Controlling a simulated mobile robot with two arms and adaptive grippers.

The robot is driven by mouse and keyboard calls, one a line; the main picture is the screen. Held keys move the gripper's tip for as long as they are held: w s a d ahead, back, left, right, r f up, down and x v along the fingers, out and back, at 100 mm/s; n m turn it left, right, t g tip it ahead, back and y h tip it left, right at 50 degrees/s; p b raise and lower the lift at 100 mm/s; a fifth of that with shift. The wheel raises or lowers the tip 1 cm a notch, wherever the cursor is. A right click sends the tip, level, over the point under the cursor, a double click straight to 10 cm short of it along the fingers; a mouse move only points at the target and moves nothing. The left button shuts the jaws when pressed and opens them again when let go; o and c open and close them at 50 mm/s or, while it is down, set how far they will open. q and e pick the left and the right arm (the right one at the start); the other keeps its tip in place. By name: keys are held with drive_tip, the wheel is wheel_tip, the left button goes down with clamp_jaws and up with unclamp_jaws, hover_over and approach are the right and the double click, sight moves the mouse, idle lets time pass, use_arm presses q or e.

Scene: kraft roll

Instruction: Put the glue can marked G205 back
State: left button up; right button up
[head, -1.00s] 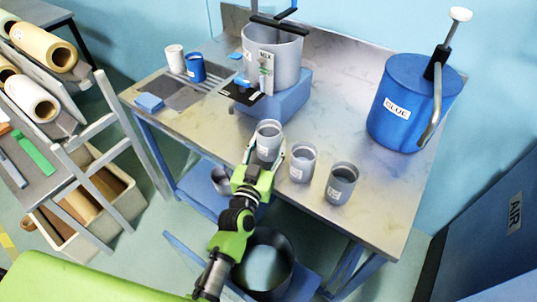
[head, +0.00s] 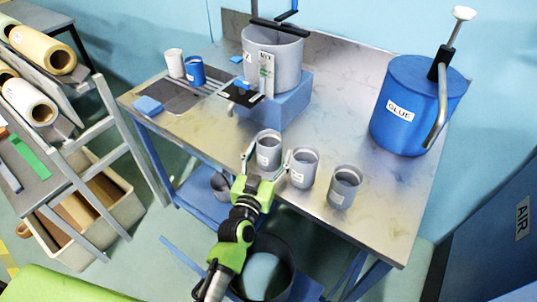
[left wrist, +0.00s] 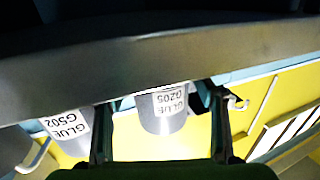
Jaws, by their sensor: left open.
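The grey glue can marked G205 (head: 268,147) stands upright at the table's front edge, leftmost of three similar cans. In the left wrist view the G205 can (left wrist: 163,115) appears upside down between my fingers, its label readable. My left gripper (head: 267,158) is open, with one finger on each side of the can; the right finger is in the narrow gap to the middle can. The middle can (head: 303,167) is marked G502, as the left wrist view (left wrist: 70,133) shows. My right gripper is not in view.
A third grey can (head: 344,187) stands to the right on the metal table (head: 385,215). A blue glue drum (head: 408,105) with a pump stands at the back right. A mixing pot (head: 272,58) sits on a blue block behind the cans.

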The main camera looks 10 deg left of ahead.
use_arm(q)
drive_tip(key=shift+r, duration=0.2)
drive_tip(key=shift+s+f, duration=0.1)
drive_tip(key=shift+s, duration=0.2)
drive_tip(key=s+b, duration=0.1)
drive_tip(key=s, duration=1)
drive_tip(key=shift+s+a, duration=0.25)
drive_tip(key=shift+a, duration=0.2)
